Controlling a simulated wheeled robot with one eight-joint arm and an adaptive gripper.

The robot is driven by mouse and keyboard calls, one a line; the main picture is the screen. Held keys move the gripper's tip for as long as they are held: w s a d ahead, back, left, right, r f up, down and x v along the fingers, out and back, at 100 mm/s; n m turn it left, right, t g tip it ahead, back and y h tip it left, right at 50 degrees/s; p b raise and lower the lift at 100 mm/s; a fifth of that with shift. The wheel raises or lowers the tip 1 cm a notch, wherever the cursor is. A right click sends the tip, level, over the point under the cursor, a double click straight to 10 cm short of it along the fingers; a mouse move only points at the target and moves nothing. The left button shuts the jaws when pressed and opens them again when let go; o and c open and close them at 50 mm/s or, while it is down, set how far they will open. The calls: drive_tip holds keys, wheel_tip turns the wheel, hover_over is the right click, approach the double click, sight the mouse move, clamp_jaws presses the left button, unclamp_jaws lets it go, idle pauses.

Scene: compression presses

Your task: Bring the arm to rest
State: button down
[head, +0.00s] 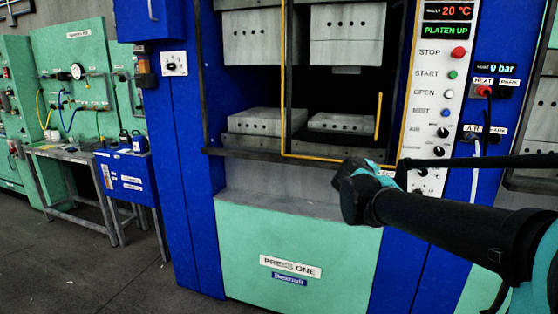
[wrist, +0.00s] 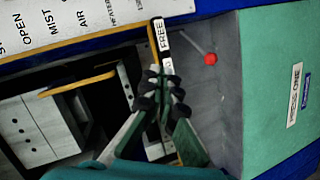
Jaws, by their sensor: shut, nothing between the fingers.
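My arm (head: 430,215) reaches in from the right edge in the head view. Its dark wrist end is in front of Press One, just below the platen opening. My gripper (wrist: 163,82) shows in the wrist view with its dark fingertips together and nothing between them. In the head view the fingers are hidden or too dark to make out. In the wrist view a lever with a red knob (wrist: 210,58) lies just right of the fingertips, and a label reading FREE (wrist: 162,36) is just beyond them. I cannot tell whether the fingers touch anything.
Press One (head: 300,250) has a yellow-edged guard frame (head: 284,90) and a control panel (head: 430,90) whose screen reads PLATEN UP. A grey workbench (head: 75,153) and blue cabinet (head: 128,180) stand left. The floor (head: 60,270) at lower left is clear.

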drive_tip(key=s+a+f+m+g+y, duration=0.15)
drive_tip(key=s+f, duration=0.25)
drive_tip(key=f, duration=0.4)
drive_tip(key=s+f+m+g+y, duration=0.1)
drive_tip(key=s+f+m+g, duration=0.25)
drive_tip(key=f, duration=0.55)
drive_tip(key=s+a+f+m+g+y, duration=0.1)
drive_tip(key=s+a+f+g+y, duration=0.2)
drive_tip(key=s+a+f, duration=0.7)
wheel_tip(320, 180, down, 3)
drive_tip(key=s+y, duration=0.2)
drive_tip(key=shift+r+m+y, duration=0.15)
drive_tip(key=shift+m+y, duration=0.2)
drive_tip(key=shift+m, duration=0.05)
